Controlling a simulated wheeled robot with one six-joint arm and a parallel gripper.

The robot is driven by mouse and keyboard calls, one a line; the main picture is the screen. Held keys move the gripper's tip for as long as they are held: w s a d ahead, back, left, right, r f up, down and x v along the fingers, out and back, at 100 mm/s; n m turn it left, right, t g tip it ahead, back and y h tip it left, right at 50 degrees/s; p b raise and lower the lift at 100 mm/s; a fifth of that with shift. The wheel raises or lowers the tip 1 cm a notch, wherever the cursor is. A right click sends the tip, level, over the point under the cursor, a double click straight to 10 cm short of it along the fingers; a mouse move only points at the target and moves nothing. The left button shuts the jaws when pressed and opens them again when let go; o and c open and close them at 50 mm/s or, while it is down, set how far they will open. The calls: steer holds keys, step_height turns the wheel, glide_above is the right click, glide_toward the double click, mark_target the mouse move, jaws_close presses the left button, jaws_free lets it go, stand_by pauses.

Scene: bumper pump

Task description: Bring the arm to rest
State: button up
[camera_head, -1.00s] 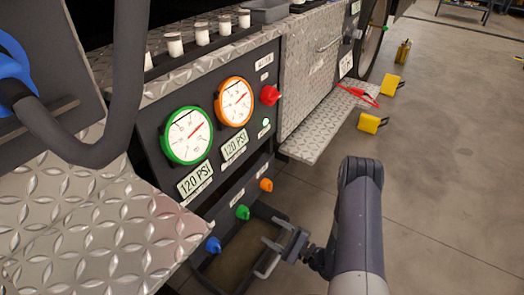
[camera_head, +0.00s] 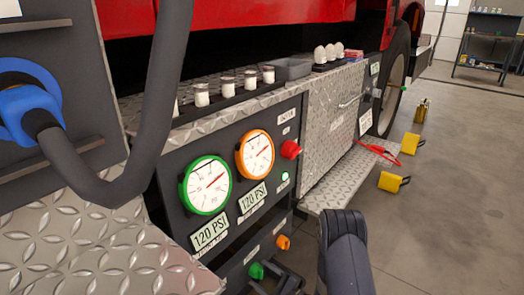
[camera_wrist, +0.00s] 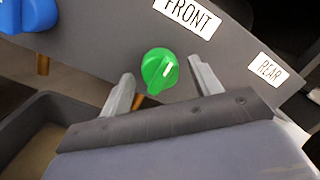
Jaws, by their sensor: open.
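My gripper (camera_wrist: 160,88) is open in the wrist view, its two fingers apart on either side of a green knob (camera_wrist: 159,70) under a FRONT label (camera_wrist: 189,15). I cannot tell whether the fingers touch the knob. In the head view my arm (camera_head: 345,255) comes up from the bottom edge, right of the pump panel. My gripper is mostly cut off at the bottom there, near the green knob (camera_head: 256,271).
The panel carries a green-rimmed gauge (camera_head: 207,185) and an orange-rimmed gauge (camera_head: 255,154). A red knob (camera_head: 290,149) and orange knob (camera_head: 283,242) stick out. A step (camera_head: 350,180) juts out right of the panel. Yellow chocks (camera_head: 393,182) lie on the floor, which is open to the right.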

steer(key=r+p+v, duration=0.1)
steer(key=p+v, duration=0.2)
steer(key=v, duration=0.8)
steer(key=b+x, duration=0.1)
steer(key=x, duration=0.2)
steer(key=f+b+x, duration=0.1)
steer(key=x, duration=0.3)
steer(key=b+x, duration=0.1)
steer(key=x, duration=0.2)
steer(key=shift+w+a+f, duration=0.1)
steer(key=shift+w+a, duration=0.1)
steer(key=shift+a, duration=0.2)
steer(key=shift+w+m, duration=0.1)
steer(key=shift+m, duration=0.2)
steer(key=m, duration=0.3)
steer(key=shift+r+t+p, duration=0.25)
steer(key=shift+t+p, duration=0.05)
steer(key=shift+p, duration=0.1)
steer(key=m+p, duration=0.2)
steer(key=m, duration=0.3)
steer(key=shift+r+m+h+p, duration=0.1)
steer(key=shift+m+h+p, duration=0.25)
steer(key=shift+m+h, duration=0.05)
steer(key=m+p, duration=0.3)
steer(key=m, duration=0.2)
steer(key=shift+m+h, duration=0.4)
steer(key=m+p, duration=0.2)
steer(key=m, duration=0.1)
steer(key=shift+m, duration=0.4)
